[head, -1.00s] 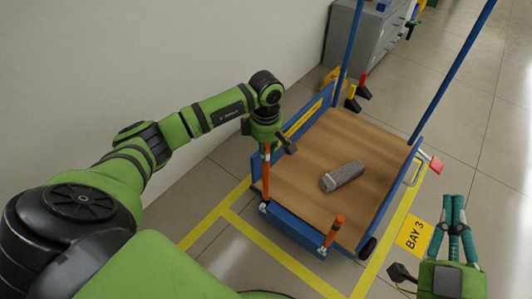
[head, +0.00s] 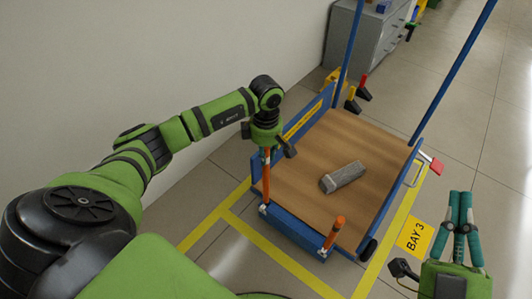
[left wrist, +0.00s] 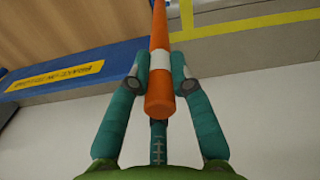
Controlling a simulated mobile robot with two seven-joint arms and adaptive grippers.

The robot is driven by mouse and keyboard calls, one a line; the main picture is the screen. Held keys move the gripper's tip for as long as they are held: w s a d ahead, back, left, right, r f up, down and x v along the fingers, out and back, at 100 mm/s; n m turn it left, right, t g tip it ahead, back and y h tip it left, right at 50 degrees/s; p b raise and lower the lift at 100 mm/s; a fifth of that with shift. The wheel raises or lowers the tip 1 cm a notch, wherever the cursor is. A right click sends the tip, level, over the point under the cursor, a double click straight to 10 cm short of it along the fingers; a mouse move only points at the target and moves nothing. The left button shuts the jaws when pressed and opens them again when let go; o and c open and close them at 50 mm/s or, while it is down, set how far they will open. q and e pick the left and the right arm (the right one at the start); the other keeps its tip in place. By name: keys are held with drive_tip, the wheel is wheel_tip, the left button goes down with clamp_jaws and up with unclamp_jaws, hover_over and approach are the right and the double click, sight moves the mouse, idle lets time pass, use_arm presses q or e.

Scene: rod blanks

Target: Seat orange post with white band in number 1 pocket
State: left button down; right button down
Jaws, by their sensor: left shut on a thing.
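The orange post with a white band (left wrist: 158,95) is between the fingers of my left gripper (left wrist: 157,72), which is shut on it at the band. In the head view the post (head: 266,178) stands about upright at the cart's near left corner, below my left gripper (head: 266,150). Its lower end is by a small pale fitting (head: 264,209); I cannot tell whether it is inside. No pocket number is readable. My right gripper (head: 461,195) is empty, its fingertips together, over the floor right of the cart.
The cart has a wooden deck (head: 310,190) with a grey block (head: 343,177) on it. Another orange post (head: 334,232) stands at the near right corner. Tall blue uprights (head: 455,70) rise at the far end. A wall (head: 150,60) is at left.

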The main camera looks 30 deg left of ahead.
use_arm(q)
drive_tip(key=shift+f, duration=0.35)
drive_tip(key=c, duration=1.1)
unclamp_jaws()
use_arm(e)
drive_tip(key=r, duration=0.1)
drive_tip(key=s+r+t+y, duration=0.1)
drive_tip(key=s+r, duration=0.1)
drive_tip(key=shift+s+a+n+t+y, duration=0.1)
drive_tip(key=shift+a+n+t+y, duration=0.2)
drive_tip(key=shift+n, duration=0.1)
